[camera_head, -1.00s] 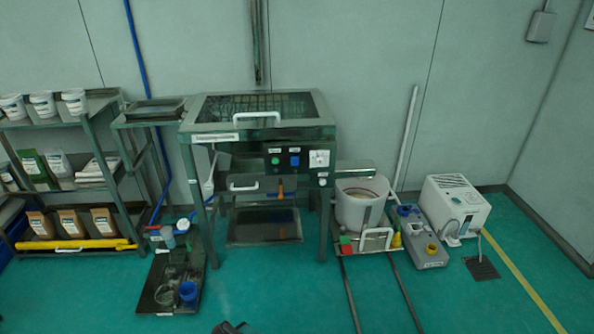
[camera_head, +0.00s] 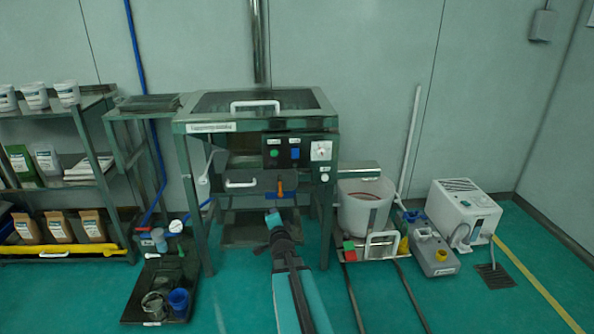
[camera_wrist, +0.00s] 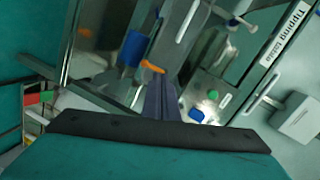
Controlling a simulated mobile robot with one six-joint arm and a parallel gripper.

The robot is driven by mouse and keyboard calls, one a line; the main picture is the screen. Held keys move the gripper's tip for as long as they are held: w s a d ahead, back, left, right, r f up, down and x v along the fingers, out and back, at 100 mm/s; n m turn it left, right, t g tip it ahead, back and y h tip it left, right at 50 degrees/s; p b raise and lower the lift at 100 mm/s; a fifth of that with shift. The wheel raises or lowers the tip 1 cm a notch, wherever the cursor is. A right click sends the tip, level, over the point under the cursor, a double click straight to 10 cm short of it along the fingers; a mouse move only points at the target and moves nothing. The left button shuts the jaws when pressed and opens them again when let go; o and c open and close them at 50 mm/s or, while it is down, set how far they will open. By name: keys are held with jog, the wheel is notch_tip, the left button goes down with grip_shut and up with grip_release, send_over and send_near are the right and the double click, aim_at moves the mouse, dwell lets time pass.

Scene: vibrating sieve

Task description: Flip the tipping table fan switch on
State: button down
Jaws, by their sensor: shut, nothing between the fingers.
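The tipping table (camera_head: 255,125) is a dark green metal frame with a white handle on top. Its front control panel (camera_head: 307,151) carries a green button (camera_head: 274,153), a blue switch (camera_head: 295,154) and a white dial plate (camera_head: 320,150). I cannot read which control is labelled fan, or the switch's position. In the wrist view, the blue switch (camera_wrist: 197,115) and green button (camera_wrist: 213,95) lie right of my gripper (camera_wrist: 160,84), near the "Tipping table" label (camera_wrist: 284,38). My gripper is shut and empty. In the head view, my arm reaches up below the panel; the fingertips are unclear.
An orange-handled lever (camera_head: 281,188) on a blue fitting sits under the panel, close to my gripper. A white tub (camera_head: 363,207) stands to the right and a stocked shelf (camera_head: 62,170) to the left. A dark tray (camera_head: 140,300) lies on the floor.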

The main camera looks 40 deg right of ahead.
jog(key=s+d+r+m+t+h+b, duration=0.2)
jog(key=s+d+r+m+h, duration=0.2)
jog(key=d+r, duration=0.5)
notch_tip(320, 180, up, 3)
jog(key=shift+s+r+t+b, duration=0.15)
jog(key=shift+s+t+b, duration=0.1)
jog(key=shift+t+b, duration=0.1)
jog(key=shift+w+d, duration=0.1)
jog(key=shift+d, duration=0.05)
jog(key=b, duration=0.2)
send_near(296, 152)
jog(key=shift+x, duration=3.25)
